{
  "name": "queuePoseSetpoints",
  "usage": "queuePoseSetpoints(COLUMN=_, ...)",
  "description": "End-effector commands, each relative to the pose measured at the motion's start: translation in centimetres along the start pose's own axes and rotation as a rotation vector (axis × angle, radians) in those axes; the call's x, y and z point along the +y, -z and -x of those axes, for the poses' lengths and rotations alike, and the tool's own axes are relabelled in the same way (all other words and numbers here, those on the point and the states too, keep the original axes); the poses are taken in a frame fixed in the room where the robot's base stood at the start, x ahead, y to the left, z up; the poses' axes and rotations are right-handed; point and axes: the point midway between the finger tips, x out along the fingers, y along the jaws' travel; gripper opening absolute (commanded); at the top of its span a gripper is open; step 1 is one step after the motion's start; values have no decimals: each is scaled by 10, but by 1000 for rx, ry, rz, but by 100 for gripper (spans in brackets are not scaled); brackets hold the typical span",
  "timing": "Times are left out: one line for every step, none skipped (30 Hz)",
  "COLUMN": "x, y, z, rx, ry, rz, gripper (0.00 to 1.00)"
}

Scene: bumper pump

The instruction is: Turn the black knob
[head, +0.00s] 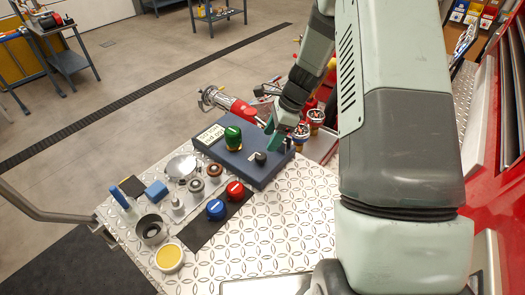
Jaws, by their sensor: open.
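The black knob (260,157) stands on top of a blue box (240,171) on the metal-plate table. A green knob or button (233,137) sits on the same box to its left, beside a white label (211,135). My gripper (272,134) is above the back right part of the box, just up and to the right of the black knob in the picture. It is open and appears apart from the knob. The gripper is small in view and its far finger is partly hidden.
A black mat (202,237) holds a blue button (216,209) and a red button (235,190). Several small parts and a yellow-filled dish (169,257) lie at the left. A red tool (239,110) lies behind the box. The patterned plate (290,225) in front is clear.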

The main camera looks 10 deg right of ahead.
Motion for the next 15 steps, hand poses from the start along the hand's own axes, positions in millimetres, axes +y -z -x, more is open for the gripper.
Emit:
queuePoseSetpoints(x=1, y=0, z=-12, rx=-1, ry=-5, rz=0, gripper=63)
queuePoseSetpoints(x=1, y=0, z=-18, rx=-1, ry=-4, rz=1, gripper=63)
queuePoseSetpoints(x=1, y=0, z=-26, rx=-1, ry=-5, rz=1, gripper=63)
queuePoseSetpoints(x=1, y=0, z=-31, rx=-1, ry=-4, rz=2, gripper=63)
queuePoseSetpoints(x=1, y=0, z=-37, rx=0, ry=-4, rz=1, gripper=63)
queuePoseSetpoints(x=1, y=0, z=-43, rx=0, ry=-4, rz=1, gripper=63)
queuePoseSetpoints(x=1, y=0, z=-48, rx=0, ry=-3, rz=1, gripper=63)
queuePoseSetpoints(x=1, y=0, z=-52, rx=0, ry=-3, rz=1, gripper=63)
queuePoseSetpoints(x=1, y=0, z=-58, rx=0, ry=-3, rz=2, gripper=63)
queuePoseSetpoints(x=1, y=0, z=-61, rx=-1, ry=-3, rz=2, gripper=63)
queuePoseSetpoints(x=1, y=0, z=-64, rx=0, ry=-2, rz=2, gripper=63)
queuePoseSetpoints(x=1, y=0, z=-67, rx=0, ry=-2, rz=2, gripper=63)
queuePoseSetpoints(x=0, y=0, z=-69, rx=0, ry=-1, rz=2, gripper=63)
queuePoseSetpoints(x=0, y=0, z=-71, rx=0, ry=-1, rz=2, gripper=63)
queuePoseSetpoints(x=0, y=0, z=-72, rx=0, ry=-1, rz=2, gripper=63)
